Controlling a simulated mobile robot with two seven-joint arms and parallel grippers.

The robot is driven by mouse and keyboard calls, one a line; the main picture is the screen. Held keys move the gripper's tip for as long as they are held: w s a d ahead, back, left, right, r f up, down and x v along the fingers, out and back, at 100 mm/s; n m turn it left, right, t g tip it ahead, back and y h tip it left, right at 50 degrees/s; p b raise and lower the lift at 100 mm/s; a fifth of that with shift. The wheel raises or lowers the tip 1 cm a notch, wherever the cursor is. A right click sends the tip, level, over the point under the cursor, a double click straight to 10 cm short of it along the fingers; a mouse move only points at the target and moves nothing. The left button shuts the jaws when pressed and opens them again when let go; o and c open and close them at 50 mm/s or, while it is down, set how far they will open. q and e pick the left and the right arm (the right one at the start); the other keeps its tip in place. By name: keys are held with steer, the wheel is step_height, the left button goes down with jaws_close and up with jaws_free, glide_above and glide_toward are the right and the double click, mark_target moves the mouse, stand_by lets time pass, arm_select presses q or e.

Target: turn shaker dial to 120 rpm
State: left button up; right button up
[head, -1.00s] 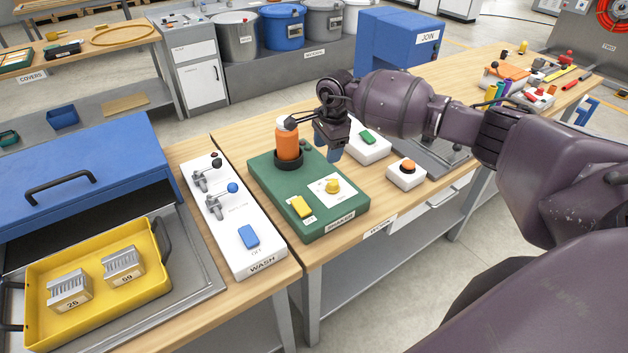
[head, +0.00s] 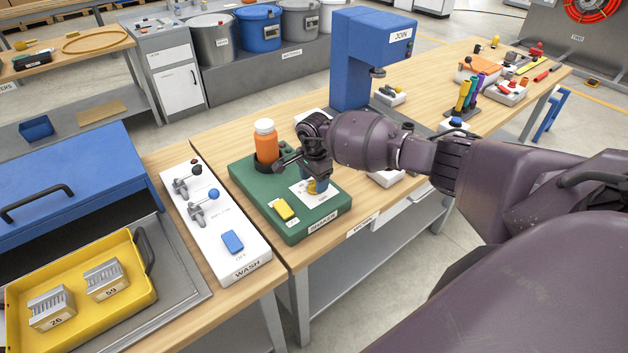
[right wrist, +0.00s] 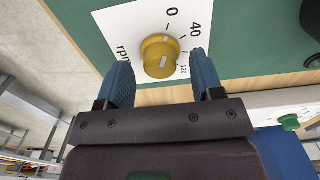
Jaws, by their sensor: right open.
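The green shaker (head: 290,227) stands on the bench with a yellow dial (head: 311,188) on a white scale card, partly hidden by my right gripper (head: 318,183). In the right wrist view the round dial (right wrist: 158,56) shows a pale mark, whose pointing direction I cannot tell for sure. The scale (right wrist: 118,28) reads 0, 40, 120 and rpm. My right gripper (right wrist: 163,75) is open, its blue fingers on either side of the dial with visible gaps; I cannot tell how deep they reach. My left gripper is not in view.
An orange bottle (head: 266,142) with a white cap stands in the shaker's holder, close to my right wrist. A yellow switch (head: 284,209) is left of the dial. The white wash panel (head: 214,222) lies to the left; the blue join press (head: 356,60) stands behind.

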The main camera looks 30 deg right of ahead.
steer(key=shift+f, duration=0.4)
steer(key=c, duration=0.9)
